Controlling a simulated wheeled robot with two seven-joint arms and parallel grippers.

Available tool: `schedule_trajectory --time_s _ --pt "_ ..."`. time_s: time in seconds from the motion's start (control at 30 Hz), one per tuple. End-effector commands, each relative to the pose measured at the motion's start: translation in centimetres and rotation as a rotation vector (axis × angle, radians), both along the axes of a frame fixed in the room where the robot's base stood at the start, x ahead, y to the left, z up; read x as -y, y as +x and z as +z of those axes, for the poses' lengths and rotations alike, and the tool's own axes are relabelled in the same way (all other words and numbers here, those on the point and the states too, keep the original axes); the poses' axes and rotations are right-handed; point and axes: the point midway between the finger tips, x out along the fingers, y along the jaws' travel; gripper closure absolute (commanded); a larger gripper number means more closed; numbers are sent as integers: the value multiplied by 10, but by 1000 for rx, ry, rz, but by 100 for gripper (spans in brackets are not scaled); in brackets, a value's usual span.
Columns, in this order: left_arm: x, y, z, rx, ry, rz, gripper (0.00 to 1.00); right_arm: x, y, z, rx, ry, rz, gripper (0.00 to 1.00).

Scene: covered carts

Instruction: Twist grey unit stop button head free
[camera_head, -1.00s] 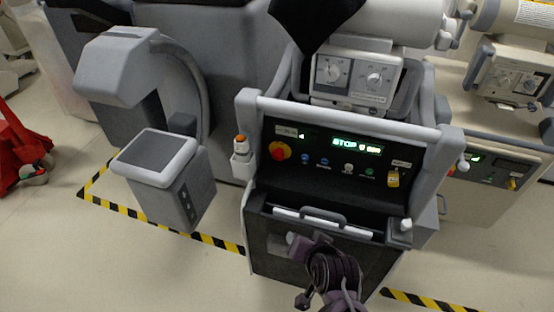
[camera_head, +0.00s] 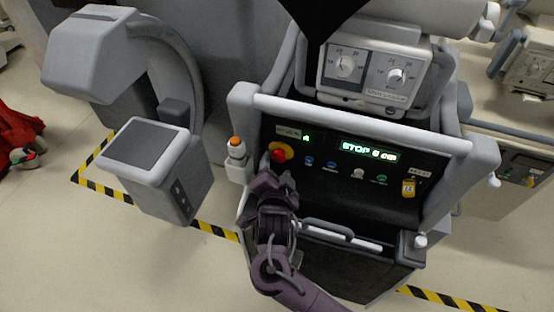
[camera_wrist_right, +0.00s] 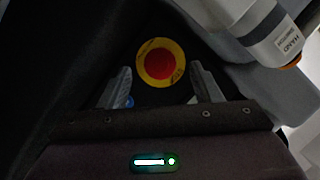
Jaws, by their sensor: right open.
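The grey unit (camera_head: 360,121) stands in the middle of the head view, with a dark control panel under its white front rail. Its stop button has a red head (camera_head: 278,155) on a yellow surround, at the panel's left end. In the right wrist view the red head (camera_wrist_right: 160,65) sits ahead of the jaws, its yellow ring in full view. My right gripper (camera_head: 276,172) is just in front of the button; its two fingers (camera_wrist_right: 160,88) are apart, one to each side and short of the head. The gripper is empty. My left gripper is not in view.
An orange-topped white holder (camera_head: 236,150) is close left of the button; it also shows in the right wrist view (camera_wrist_right: 272,35). A grey pedestal (camera_head: 150,155) stands left.

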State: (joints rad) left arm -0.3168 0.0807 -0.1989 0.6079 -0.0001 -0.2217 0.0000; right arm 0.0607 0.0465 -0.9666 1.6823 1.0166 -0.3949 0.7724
Motion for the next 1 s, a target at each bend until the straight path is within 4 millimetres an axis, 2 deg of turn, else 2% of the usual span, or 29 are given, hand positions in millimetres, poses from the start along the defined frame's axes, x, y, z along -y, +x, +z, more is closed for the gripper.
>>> schedule_trajectory --time_s 0.1,0.2,0.4,0.53,0.87,1.0 --pt "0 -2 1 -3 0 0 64 0 16 -4 1 -3 1 42" --pt "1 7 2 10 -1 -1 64 1 23 -6 -1 -2 1 42" --pt "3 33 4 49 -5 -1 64 1 27 -7 -1 0 1 42" --pt "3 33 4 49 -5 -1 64 1 26 -8 -1 0 1 44" --pt "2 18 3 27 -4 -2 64 1 26 -8 -2 0 1 87" --pt "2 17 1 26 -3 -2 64 1 26 -9 -1 5 0 87"
